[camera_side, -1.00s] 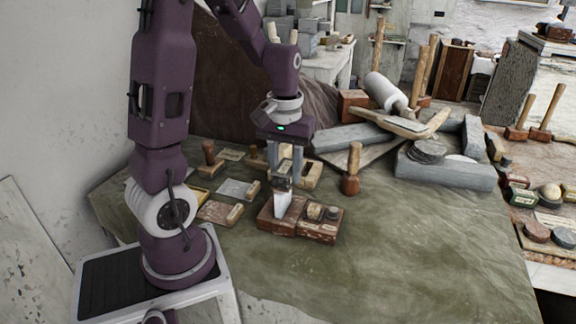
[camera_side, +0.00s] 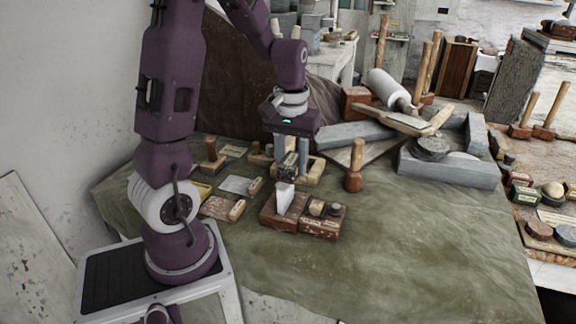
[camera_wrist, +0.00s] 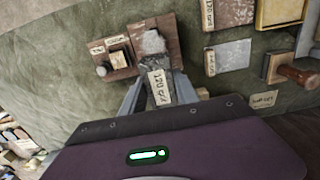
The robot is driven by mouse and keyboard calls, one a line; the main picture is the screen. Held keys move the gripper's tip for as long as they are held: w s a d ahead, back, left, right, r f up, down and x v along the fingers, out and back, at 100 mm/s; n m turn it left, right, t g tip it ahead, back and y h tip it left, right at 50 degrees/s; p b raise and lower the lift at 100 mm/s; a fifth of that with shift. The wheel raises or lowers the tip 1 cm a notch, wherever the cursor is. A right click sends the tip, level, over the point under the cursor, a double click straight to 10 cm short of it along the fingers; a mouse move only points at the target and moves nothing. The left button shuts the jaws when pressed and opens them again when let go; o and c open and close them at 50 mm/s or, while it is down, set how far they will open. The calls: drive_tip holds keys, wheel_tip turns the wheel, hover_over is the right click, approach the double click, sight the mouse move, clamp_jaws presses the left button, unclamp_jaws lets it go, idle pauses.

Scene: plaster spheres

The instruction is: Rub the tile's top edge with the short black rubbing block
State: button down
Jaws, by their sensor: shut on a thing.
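My gripper (camera_side: 291,172) points down and is shut on a short dark rubbing block (camera_side: 288,166). In the wrist view the block (camera_wrist: 157,73) sits between the two fingers, with a cream label reading 120 on it.
Labelled blocks and plates, such as a grey plate (camera_side: 235,185), lie to the left. A wooden-handled tool (camera_side: 354,168) stands to the right. The green cloth (camera_side: 430,240) is clear at front and right.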

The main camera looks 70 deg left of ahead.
sight(284, 184)
drive_tip(key=shift+s+d, duration=0.6)
drive_tip(key=shift+s, duration=0.05)
drive_tip(key=shift+s+d+f, duration=0.15)
drive_tip(key=shift+s+d, duration=0.7)
drive_tip(key=shift+w+a+r, duration=0.75)
drive_tip(key=shift+w+a, duration=0.1)
drive_tip(key=shift+r, duration=1.3)
drive_tip(key=shift+r, duration=2)
drive_tip(key=shift+w, duration=0.1)
